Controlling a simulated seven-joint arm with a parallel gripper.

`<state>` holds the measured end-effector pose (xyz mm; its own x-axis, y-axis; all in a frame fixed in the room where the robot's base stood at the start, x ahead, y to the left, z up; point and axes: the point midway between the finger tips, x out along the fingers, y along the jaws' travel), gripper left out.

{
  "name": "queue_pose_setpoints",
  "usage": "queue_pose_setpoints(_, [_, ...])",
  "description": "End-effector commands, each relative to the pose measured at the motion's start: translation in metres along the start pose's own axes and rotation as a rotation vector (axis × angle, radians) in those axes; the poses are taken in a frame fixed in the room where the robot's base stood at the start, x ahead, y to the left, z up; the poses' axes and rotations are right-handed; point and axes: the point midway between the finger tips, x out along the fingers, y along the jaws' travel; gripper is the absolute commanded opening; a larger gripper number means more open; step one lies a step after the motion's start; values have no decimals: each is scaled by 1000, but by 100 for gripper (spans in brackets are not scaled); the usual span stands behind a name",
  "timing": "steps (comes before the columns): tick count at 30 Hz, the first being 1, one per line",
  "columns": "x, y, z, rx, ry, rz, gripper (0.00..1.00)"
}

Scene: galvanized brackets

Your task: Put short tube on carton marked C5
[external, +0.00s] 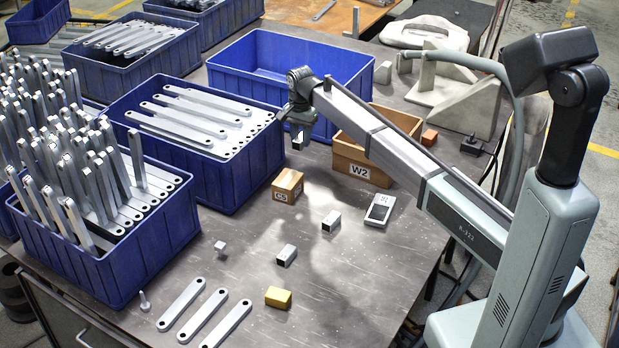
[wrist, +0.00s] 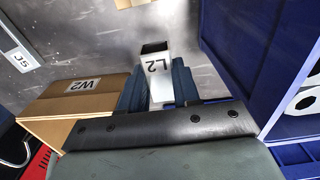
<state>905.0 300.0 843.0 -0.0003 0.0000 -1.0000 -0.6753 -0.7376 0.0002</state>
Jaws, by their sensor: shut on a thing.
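My gripper (external: 299,128) is shut on a short tube (external: 298,143), high above the table between the blue bins and the cartons. In the wrist view the tube (wrist: 157,80) is light grey, marked L2, with a dark open end, and sits between the two blue fingers of my gripper (wrist: 158,92). The small brown carton marked C5 (external: 285,187) stands on the table, below and in front of my gripper. A brown edge at the top of the wrist view (wrist: 130,3) appears to be this carton. The tube is apart from it.
A larger open carton marked W2 (external: 359,170) stands right of C5. A blue bin of flat bars (external: 222,185) is close on the left, an empty blue bin (external: 240,72) behind.

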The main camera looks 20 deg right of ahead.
Motion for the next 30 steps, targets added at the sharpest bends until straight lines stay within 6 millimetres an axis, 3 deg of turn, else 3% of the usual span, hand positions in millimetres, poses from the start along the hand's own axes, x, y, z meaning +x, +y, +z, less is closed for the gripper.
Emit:
queue_pose_setpoints(5, [-28, -18, 57, -65, 1, -2, 0])
queue_pose_setpoints(11, [-54, -4, 103, -81, 1, -1, 0])
queue_pose_setpoints(15, [-55, 13, 109, -12, 1, -1, 0])
queue_pose_setpoints(20, [-51, 13, 109, 38, 0, 0, 0])
queue_pose_setpoints(30, [-4, 13, 108, 45, 0, 1, 0])
